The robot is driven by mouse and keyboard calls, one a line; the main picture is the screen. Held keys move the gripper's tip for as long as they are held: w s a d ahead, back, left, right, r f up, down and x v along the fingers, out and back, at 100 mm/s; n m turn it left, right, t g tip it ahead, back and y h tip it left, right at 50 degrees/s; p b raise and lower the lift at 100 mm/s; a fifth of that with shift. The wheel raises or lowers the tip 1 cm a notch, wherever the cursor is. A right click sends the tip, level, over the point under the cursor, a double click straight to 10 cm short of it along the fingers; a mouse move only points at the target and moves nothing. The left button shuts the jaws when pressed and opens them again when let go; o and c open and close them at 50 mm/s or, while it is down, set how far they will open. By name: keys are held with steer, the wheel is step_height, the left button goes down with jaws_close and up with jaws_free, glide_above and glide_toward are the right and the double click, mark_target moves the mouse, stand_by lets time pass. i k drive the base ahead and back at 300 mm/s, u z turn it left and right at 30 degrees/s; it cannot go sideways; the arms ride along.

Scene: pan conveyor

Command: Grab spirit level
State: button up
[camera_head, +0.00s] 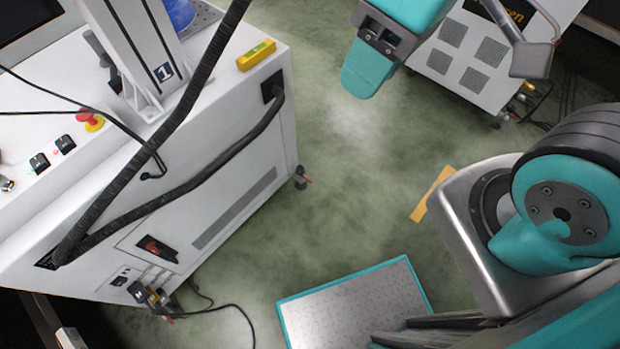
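A yellow spirit level (256,54) with a greenish vial lies on the top of the white machine cabinet, near its right corner. It sits to the right of the upright post marked 1. Nothing is touching it from above. Parts of my teal and grey arm and body show at the right and lower right, well away from the level.
The white machine cabinet (230,140) fills the left side. A thick black corrugated hose (165,130) crosses in front of it, left of the level. A red emergency button (88,116) stands on its top. Another white cabinet (460,60) is at the upper right. Green floor between them is open.

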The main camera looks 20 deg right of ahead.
mark_target(248, 60)
steer(key=z, duration=0.1)
steer(key=i, duration=1.15)
steer(key=z, duration=0.05)
